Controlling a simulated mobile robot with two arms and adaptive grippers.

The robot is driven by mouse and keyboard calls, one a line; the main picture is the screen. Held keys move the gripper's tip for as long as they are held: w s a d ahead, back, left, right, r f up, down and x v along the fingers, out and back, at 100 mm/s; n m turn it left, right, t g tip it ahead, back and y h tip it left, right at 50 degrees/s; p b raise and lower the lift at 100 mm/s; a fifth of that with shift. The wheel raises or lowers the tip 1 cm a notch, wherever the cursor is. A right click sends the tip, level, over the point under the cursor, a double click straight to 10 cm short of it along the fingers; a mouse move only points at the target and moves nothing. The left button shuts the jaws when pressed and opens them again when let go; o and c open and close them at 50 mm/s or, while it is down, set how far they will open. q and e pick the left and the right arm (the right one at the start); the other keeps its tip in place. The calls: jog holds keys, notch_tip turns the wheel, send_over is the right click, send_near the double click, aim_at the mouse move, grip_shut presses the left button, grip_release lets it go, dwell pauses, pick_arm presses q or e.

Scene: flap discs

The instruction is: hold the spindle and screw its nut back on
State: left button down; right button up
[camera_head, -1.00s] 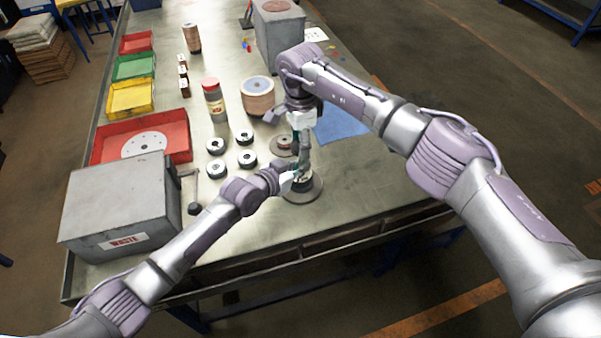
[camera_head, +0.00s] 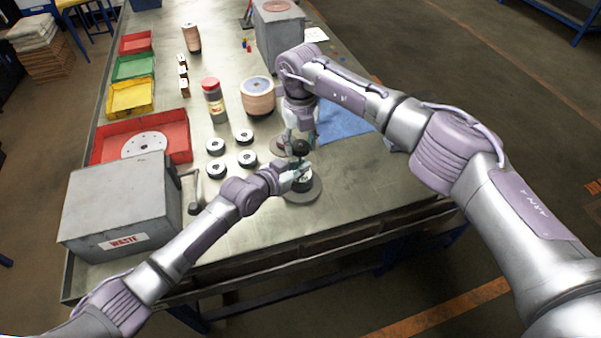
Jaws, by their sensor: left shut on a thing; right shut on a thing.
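The spindle (camera_head: 303,183) stands upright on a round grey base plate (camera_head: 309,194) near the table's front edge. My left gripper (camera_head: 297,178) is shut on the spindle low down, just above the plate, and covers part of it. A dark round knob-like piece, seemingly the nut (camera_head: 300,147), is at the top of the spindle. Whether the nut touches the spindle's thread is too small to tell.
Several black-and-white discs (camera_head: 247,158) lie left of the spindle. A grey waste box (camera_head: 121,207) and red tray (camera_head: 181,141) stand left. The table's front right is clear.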

jog(key=shift+m, duration=0.3)
jog(key=o, duration=1.3)
jog(key=shift+r, duration=2.25)
jog(key=shift+c, duration=0.6)
jog(key=n, duration=0.1)
jog(key=r+n, duration=0.1)
jog(key=n, duration=0.2)
jog(key=shift+r, duration=0.3)
jog(key=n, duration=0.2)
jog(key=r+n, duration=0.2)
jog(key=n, duration=0.1)
jog(key=shift+n, duration=0.3)
jog(key=shift+f, duration=0.1)
